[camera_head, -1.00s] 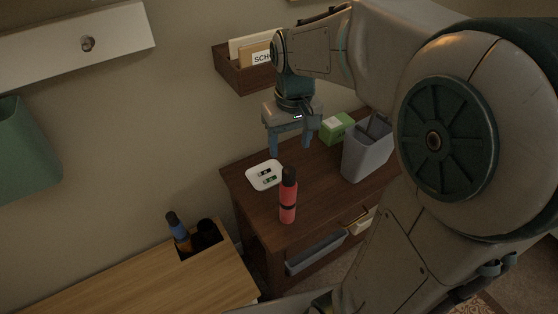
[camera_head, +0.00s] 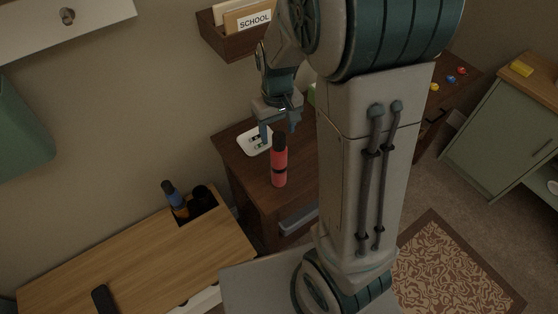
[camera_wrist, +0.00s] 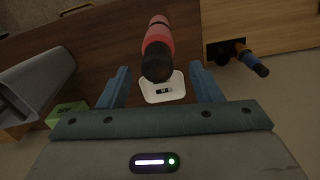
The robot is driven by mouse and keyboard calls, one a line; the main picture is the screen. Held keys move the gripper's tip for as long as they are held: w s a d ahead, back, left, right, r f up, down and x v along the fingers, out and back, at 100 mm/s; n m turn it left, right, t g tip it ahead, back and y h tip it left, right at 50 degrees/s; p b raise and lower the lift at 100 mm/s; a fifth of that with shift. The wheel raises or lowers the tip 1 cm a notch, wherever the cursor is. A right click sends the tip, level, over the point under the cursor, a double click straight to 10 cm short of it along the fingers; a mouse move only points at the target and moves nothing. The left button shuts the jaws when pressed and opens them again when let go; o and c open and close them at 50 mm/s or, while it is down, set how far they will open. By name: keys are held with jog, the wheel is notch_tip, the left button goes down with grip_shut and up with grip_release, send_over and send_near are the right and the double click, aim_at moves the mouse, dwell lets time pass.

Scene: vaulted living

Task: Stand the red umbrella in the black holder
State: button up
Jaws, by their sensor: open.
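The red umbrella (camera_head: 279,168), a short folded one with a black top and a black band, stands upright on the dark wooden table (camera_head: 236,168). In the wrist view the umbrella (camera_wrist: 158,42) is seen from above, its black top between the fingers in the picture. My gripper (camera_head: 280,130) is open and empty, pointing down above and just behind the umbrella's top; I cannot tell that it touches. The black holder (camera_head: 206,209) appears as a dark opening at the back right corner of the light wooden top. A blue and orange umbrella (camera_head: 174,199) stands in it, leaning left.
A white tray (camera_head: 245,143) with small items lies behind the umbrella. A grey bin (camera_wrist: 38,84) and a green box (camera_wrist: 66,112) stand nearby. The light wooden top (camera_head: 130,262) is mostly clear, with a dark object (camera_head: 104,299) at its front. A wall shelf (camera_head: 222,39) hangs above.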

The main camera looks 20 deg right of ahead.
aim_at(279, 134)
jog(key=shift+d+f, duration=0.2)
jog(key=shift+f, duration=1.5)
grip_shut()
jog(key=shift+w+r, duration=0.1)
